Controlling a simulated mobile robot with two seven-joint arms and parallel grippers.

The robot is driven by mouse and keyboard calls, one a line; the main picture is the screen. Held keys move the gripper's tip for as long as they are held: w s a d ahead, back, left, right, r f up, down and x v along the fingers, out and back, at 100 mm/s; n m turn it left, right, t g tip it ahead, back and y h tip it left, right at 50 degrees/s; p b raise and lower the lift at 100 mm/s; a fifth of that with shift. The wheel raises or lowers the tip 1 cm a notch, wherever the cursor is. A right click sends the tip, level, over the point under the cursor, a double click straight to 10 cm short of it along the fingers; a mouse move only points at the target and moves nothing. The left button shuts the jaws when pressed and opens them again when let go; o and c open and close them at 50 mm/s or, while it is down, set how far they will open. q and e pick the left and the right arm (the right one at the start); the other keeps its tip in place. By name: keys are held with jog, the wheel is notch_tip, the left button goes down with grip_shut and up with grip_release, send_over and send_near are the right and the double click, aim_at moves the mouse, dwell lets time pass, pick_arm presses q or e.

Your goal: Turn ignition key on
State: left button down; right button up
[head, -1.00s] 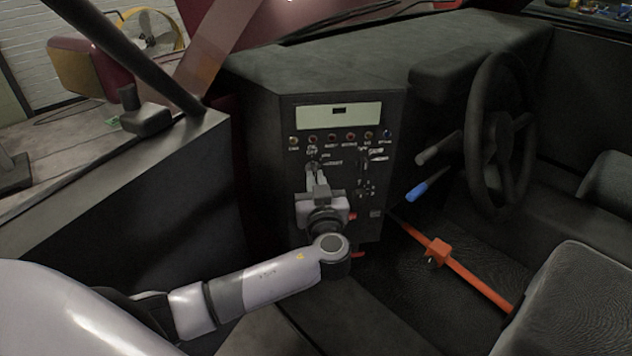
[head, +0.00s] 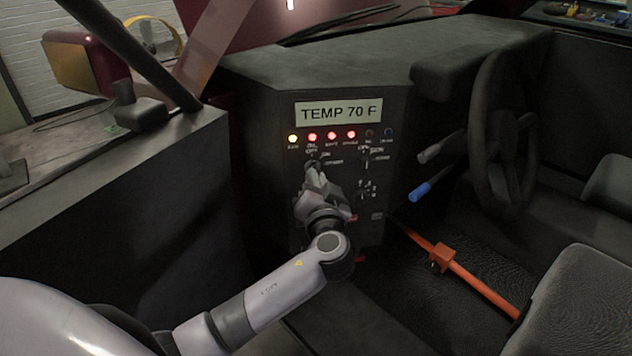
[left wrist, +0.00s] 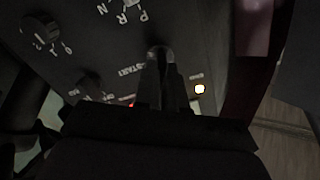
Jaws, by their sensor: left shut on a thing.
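The black control panel (head: 345,240) stands in the middle of the head view. Its display (head: 339,112) is lit and reads TEMP 70 F. Below it, a yellow light and several red lights are lit. My left gripper (head: 315,172) is at the panel's upper left switch, just under the lights, and is shut on the ignition key, which its fingers mostly hide. In the left wrist view the two fingers (left wrist: 160,75) close together against the panel near a START label. My right gripper is not in view.
A steering wheel (head: 503,135) is to the right, with a blue-handled lever (head: 422,191) beside it. An orange bar (head: 470,275) crosses the floor between panel and seat (head: 575,310). Other knobs, such as a selector (left wrist: 45,32), sit close to the gripper.

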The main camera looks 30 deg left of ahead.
pick_arm(q)
jog(key=shift+m, duration=1.2)
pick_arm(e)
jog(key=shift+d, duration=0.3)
pick_arm(q)
jog(key=c, duration=1.2)
grip_release()
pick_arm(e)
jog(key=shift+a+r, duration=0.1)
